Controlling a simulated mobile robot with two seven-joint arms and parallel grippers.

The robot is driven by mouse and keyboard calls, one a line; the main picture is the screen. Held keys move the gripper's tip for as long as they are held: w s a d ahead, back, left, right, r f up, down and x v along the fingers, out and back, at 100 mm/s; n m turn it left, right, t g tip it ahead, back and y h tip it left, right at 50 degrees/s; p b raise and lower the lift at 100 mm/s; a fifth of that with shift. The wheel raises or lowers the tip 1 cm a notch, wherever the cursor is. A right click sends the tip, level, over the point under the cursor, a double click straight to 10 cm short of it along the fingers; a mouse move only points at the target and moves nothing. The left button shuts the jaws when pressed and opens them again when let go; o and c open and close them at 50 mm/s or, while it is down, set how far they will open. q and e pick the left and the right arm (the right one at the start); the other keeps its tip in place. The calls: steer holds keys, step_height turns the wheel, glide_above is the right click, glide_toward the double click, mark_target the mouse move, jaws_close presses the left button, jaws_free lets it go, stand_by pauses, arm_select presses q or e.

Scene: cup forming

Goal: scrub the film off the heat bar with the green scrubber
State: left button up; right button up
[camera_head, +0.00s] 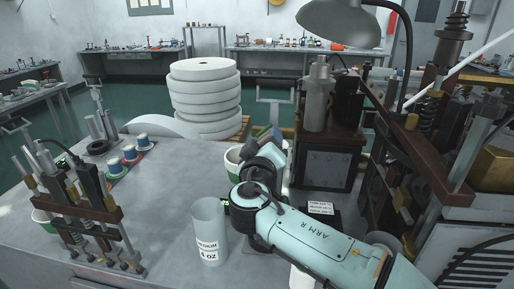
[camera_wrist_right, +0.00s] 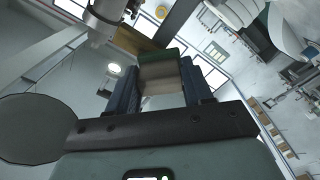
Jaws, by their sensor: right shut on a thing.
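My right gripper (camera_head: 267,137) is raised over the bench near its middle, left of the dark cabinet. In the right wrist view my right gripper (camera_wrist_right: 161,82) is shut on the green scrubber (camera_wrist_right: 162,76), a pale block with a green layer at its far end. A brass-coloured piece (camera_wrist_right: 133,40) lies beyond and left of the scrubber in that view; I cannot tell whether it is the heat bar or whether they touch. No film can be made out. My left gripper is in neither view.
The dark cabinet (camera_head: 330,165), lamp (camera_head: 340,22) and machinery crowd the right. The bench (camera_head: 165,205) is clear at centre left.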

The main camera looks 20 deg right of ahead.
steer(key=shift+s+d, duration=0.2)
steer(key=shift+d, duration=0.5)
